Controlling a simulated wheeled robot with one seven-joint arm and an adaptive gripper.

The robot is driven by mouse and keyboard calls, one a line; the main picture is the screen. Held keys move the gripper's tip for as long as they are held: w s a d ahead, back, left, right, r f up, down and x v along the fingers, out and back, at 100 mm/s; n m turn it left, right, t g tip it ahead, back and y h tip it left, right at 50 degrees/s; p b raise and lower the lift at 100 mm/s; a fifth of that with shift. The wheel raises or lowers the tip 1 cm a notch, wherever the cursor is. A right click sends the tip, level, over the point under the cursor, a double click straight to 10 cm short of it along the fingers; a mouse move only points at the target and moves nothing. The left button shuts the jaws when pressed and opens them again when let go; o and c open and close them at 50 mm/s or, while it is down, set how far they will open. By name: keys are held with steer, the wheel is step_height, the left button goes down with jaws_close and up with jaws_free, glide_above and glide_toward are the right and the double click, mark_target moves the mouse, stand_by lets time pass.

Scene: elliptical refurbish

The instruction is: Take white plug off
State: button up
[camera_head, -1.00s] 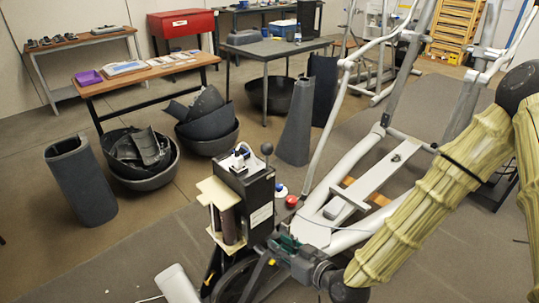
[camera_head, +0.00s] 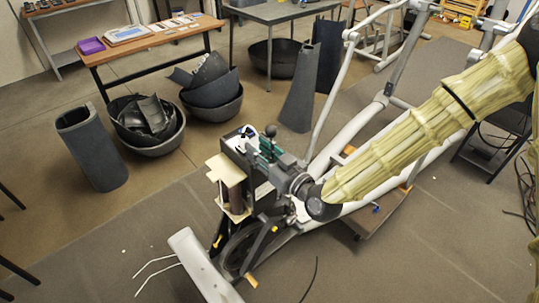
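My gripper (camera_head: 255,146), dark with green parts, is at the top of the dark upright box (camera_head: 232,150) on the elliptical machine, in the middle of the head view. A small white piece (camera_head: 246,131), which looks like the white plug, shows on the box top just beyond the gripper. The gripper covers part of the box top. I cannot tell whether the fingers touch the plug, or whether they are open or shut.
A dark ball-topped lever (camera_head: 270,130) stands close beside the gripper. A wooden-ended roller (camera_head: 229,185) sits in front of the box. Dark bowls (camera_head: 150,148) and a tall dark tube (camera_head: 92,150) stand on the floor to the left.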

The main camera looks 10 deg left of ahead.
mark_target(246, 140)
steer(key=shift+p+x, duration=0.6)
steer(key=shift+x, duration=2.45)
jaws_close()
